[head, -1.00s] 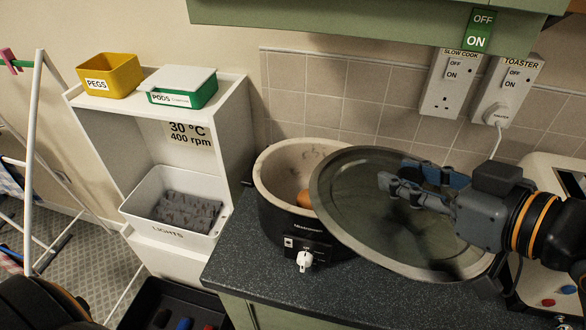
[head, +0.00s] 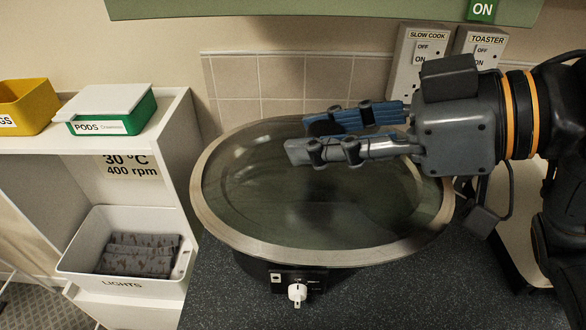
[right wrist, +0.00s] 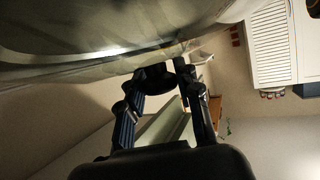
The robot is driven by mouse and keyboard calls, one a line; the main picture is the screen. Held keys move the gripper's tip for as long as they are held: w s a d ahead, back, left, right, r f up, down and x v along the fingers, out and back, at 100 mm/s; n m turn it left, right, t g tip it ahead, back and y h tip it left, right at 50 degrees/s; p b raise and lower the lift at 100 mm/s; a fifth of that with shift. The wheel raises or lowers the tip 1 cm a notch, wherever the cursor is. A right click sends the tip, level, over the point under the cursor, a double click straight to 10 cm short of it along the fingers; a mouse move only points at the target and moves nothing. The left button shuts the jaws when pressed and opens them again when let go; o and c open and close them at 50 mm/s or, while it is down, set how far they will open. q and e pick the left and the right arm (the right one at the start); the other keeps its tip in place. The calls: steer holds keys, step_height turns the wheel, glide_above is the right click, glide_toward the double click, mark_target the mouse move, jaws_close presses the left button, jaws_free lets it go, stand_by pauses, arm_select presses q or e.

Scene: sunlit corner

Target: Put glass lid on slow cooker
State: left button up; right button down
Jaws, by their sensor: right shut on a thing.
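The glass lid (head: 250,190), oval with a pale metal rim, is over the slow cooker (head: 340,280) and hides its opening. The lid looks roughly level; I cannot tell whether its rim touches the pot. The cooker's dark front and white dial (head: 297,292) show below the rim. My right gripper (head: 305,138) reaches in from the right above the lid, its fingers shut on the lid's dark knob, which they mostly hide. In the right wrist view the knob (right wrist: 155,77) sits between the fingertips, against the glass. My left gripper is out of view.
The dark speckled worktop (head: 430,295) is clear in front and to the right of the cooker. A white shelf unit stands at the left, with a LIGHTS bin (head: 85,255), a green pods box (head: 115,110) and a yellow box (head: 25,105). Labelled switches (head: 420,60) are on the wall behind.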

steer(key=shift+w+a+f+p, duration=0.15)
steer(key=shift+w+p, duration=0.95)
steer(key=shift+p, duration=3.4)
steer(key=w+a+f+p, duration=0.2)
steer(key=w+f, duration=0.7)
steer(key=f, duration=0.2)
steer(key=shift+w+f, duration=0.15)
steer(key=shift+f, duration=0.15)
steer(key=shift+f, duration=0.1)
steer(key=shift+f, duration=0.5)
steer(key=c, duration=0.9)
jaws_free()
steer(key=shift+f, duration=0.1)
steer(key=shift+c, duration=0.2)
